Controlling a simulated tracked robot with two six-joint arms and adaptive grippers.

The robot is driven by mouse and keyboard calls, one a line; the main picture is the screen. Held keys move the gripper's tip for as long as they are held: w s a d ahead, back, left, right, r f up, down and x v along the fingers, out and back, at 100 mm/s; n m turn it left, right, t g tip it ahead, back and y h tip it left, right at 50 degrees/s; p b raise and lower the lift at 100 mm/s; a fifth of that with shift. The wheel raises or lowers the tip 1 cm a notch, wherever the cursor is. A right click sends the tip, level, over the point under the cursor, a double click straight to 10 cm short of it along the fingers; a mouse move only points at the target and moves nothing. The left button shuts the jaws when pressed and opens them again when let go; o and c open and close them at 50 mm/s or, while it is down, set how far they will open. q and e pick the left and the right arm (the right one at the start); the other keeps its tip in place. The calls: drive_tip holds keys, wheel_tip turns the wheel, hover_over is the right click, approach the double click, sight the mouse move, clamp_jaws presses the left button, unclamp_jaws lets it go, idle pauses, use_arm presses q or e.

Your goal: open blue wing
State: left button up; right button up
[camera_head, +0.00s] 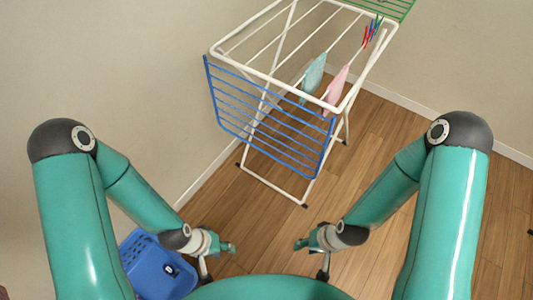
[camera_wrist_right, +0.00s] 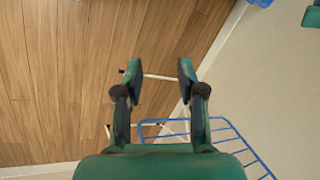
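The blue wing (camera_head: 265,124) is a barred panel on the near side of a white drying rack (camera_head: 279,71). It hangs down at a steep slant from the rack's top edge. Part of the wing (camera_wrist_right: 232,137) also shows in the right wrist view, beyond my gripper. My left gripper (camera_head: 230,247) is low in front of the rack, apart from the wing; its fingers are too small to judge. My right gripper (camera_head: 300,244) is also low in front of the rack. In the right wrist view its two fingers (camera_wrist_right: 157,72) stand apart with nothing between them.
A blue basket (camera_head: 152,266) stands on the floor at lower left, near my left arm. A teal cloth (camera_head: 314,73), a pink cloth (camera_head: 336,88) and several pegs (camera_head: 371,31) hang on the rack. A green wing (camera_head: 388,7) is at the far end. Wood floor is clear at right.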

drive_tip(key=w+f+m+t+b, duration=0.1)
drive_tip(key=w+f+t+b, duration=0.3)
drive_tip(key=w+f+b, duration=0.7)
drive_tip(key=m+t+y+b, duration=0.1)
drive_tip(key=m+t+b, duration=0.6)
drive_tip(key=t+b, duration=1.65)
approach(267, 153)
drive_tip(key=w+r+g+b, duration=0.1)
drive_tip(key=r+g+b, duration=0.1)
drive_tip(key=b, duration=0.2)
drive_tip(key=w+r+g+b, duration=0.2)
drive_tip(key=b, duration=0.2)
drive_tip(key=w+r+g+b, duration=0.2)
drive_tip(key=b, duration=0.1)
drive_tip(key=shift+w+a+r+b, duration=0.2)
drive_tip(key=shift+a+r+b, duration=0.15)
drive_tip(key=shift+a+b, duration=0.05)
drive_tip(key=shift+w+a+r, duration=0.15)
drive_tip(key=shift+w+r, duration=0.15)
drive_tip(key=shift+w, duration=0.15)
clamp_jaws()
